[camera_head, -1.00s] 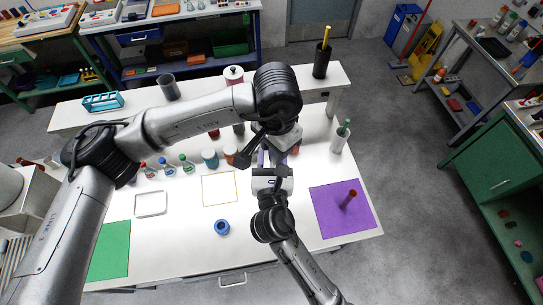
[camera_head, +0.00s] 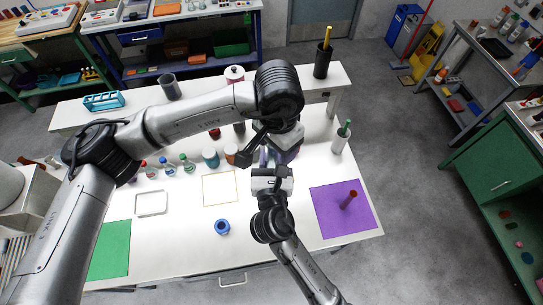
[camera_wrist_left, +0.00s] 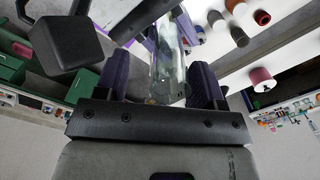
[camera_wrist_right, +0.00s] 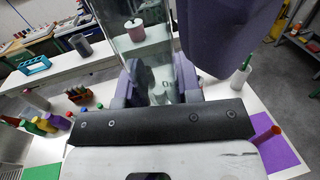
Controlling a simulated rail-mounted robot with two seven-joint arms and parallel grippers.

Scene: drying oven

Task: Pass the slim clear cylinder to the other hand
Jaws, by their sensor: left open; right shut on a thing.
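The slim clear cylinder is a transparent tube. It shows in the left wrist view (camera_wrist_left: 168,62) between the two purple fingers of my left gripper (camera_wrist_left: 160,82), which is open around it. In the right wrist view the cylinder (camera_wrist_right: 143,40) stands up from between the fingers of my right gripper (camera_wrist_right: 158,82), which is shut on it. In the head view my left gripper (camera_head: 279,152) is directly above my right gripper (camera_head: 270,168), over the white table. The cylinder is mostly hidden there by the grippers.
Bottles and jars stand behind. A green-topped holder (camera_head: 341,137) stands right of the grippers.

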